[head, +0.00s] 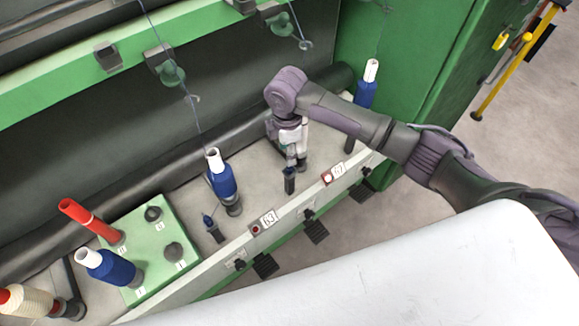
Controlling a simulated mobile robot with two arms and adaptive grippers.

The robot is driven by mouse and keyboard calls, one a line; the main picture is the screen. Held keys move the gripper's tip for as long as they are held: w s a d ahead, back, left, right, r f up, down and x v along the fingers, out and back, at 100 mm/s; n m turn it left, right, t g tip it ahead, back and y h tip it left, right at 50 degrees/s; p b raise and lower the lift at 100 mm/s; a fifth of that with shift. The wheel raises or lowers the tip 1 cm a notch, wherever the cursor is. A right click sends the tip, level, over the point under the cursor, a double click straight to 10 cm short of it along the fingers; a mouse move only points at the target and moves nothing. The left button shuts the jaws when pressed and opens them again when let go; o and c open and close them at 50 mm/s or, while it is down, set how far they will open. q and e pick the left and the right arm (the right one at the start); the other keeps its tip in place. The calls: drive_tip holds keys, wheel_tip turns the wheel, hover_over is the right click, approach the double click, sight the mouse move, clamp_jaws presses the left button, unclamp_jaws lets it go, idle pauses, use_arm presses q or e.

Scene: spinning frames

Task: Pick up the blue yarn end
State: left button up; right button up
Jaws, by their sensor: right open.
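A blue yarn bobbin (222,182) with a white tube top stands on a spindle at the middle of the machine ledge. A thin dark thread (196,118) runs from above down to its top. A second blue bobbin (365,92) stands at the right end. I cannot make out a loose blue yarn end. My left gripper is out of view.
A green board (158,214) at the lower left holds a red tube (88,220) and another blue bobbin (108,266). A cream bobbin (28,302) is at the left corner. Thread guides (172,72) hang above. A green cabinet (405,60) closes the right side.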

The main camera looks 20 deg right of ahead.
sight(290, 168)
drive_tip(key=f, duration=0.2)
drive_tip(key=f+p, duration=0.1)
drive_tip(key=f, duration=0.1)
drive_tip(key=shift+s+d+f, duration=0.1)
drive_tip(key=shift+s+d, duration=0.15)
drive_tip(key=shift+s, duration=0.05)
drive_tip(key=shift+f, duration=0.6)
drive_tip(key=c, duration=0.8)
